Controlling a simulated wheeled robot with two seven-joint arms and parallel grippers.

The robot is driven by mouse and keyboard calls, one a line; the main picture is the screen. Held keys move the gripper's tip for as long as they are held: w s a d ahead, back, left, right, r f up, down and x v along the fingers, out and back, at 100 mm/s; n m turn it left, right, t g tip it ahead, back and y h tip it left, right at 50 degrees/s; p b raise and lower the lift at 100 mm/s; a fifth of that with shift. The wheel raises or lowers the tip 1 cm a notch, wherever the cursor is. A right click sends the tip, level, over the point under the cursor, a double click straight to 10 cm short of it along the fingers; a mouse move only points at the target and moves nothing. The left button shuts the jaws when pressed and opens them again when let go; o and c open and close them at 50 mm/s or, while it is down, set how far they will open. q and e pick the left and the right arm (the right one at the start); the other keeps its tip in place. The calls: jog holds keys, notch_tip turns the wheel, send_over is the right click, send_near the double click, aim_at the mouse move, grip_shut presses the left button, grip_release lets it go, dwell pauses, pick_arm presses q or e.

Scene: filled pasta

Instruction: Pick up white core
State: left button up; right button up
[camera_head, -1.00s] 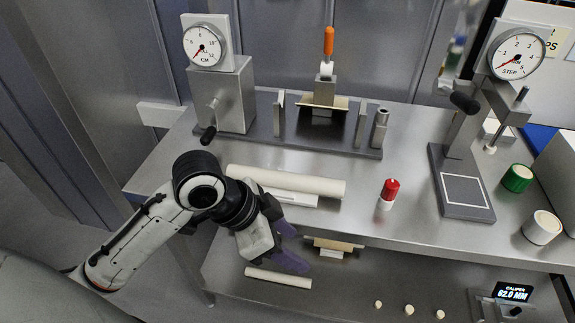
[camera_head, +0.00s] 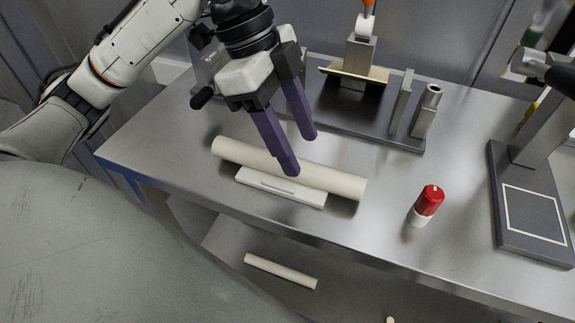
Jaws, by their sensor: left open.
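A long cream-white cylinder (camera_head: 333,180), which looks like the white core, lies on the steel table behind a low white block (camera_head: 280,189). A thinner, shorter cream-white rod (camera_head: 280,271) lies on the lower shelf; I cannot tell for certain which one is called the core. My left gripper (camera_head: 300,152) is open and empty, its purple fingers pointing down over the middle of the long cylinder. The nearer finger hides part of the cylinder. I cannot tell whether it touches. My right gripper is out of view.
A red-and-white marker-like piece (camera_head: 427,205) stands to the right on the table. A grey stand with a framed plate (camera_head: 533,215) is at the far right. A dark fixture base with upright metal plates (camera_head: 401,102) is behind. The table between is clear.

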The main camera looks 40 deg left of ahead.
aim_at(304, 164)
pick_arm(q)
jog(key=x, duration=0.1)
jog(key=b+x, duration=0.1)
jog(key=x, duration=0.1)
jog(key=a+x, duration=0.1)
jog(key=x, duration=0.1)
jog(key=shift+w+f, duration=0.15)
jog(key=shift+f, duration=0.1)
jog(key=shift+d+f, duration=0.25)
jog(key=shift+f, duration=0.15)
jog(key=shift+w+r, duration=0.1)
jog(key=c, duration=1.3)
